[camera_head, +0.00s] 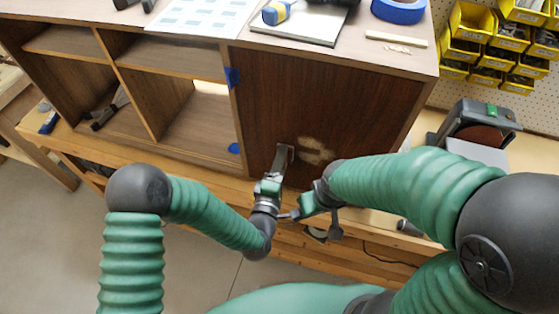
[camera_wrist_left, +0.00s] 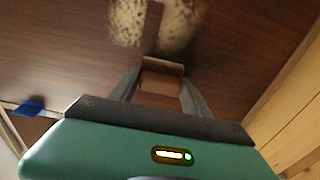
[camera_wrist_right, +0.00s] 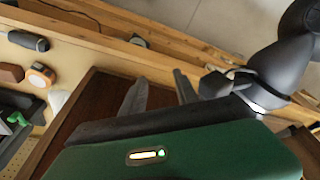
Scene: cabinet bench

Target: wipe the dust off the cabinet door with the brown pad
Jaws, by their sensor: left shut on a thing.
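The dark brown cabinet door (camera_head: 315,95) faces me on the right half of the cabinet. A pale dust patch (camera_head: 316,150) lies on its lower part. In the left wrist view the dust (camera_wrist_left: 178,22) has a clean dark stripe running through it. My left gripper (camera_head: 285,153) is at the door, just left of the dust in the head view. It is shut on the brown pad (camera_wrist_left: 160,85), which lies close to the door below the dust in the left wrist view. My right gripper (camera_wrist_right: 160,85) is open and empty, beside the left wrist.
Blue tape pieces (camera_head: 232,77) mark the door's left edge. Open shelves (camera_head: 180,95) are at left. A sander (camera_head: 478,125) stands at right, below yellow bins (camera_head: 470,20).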

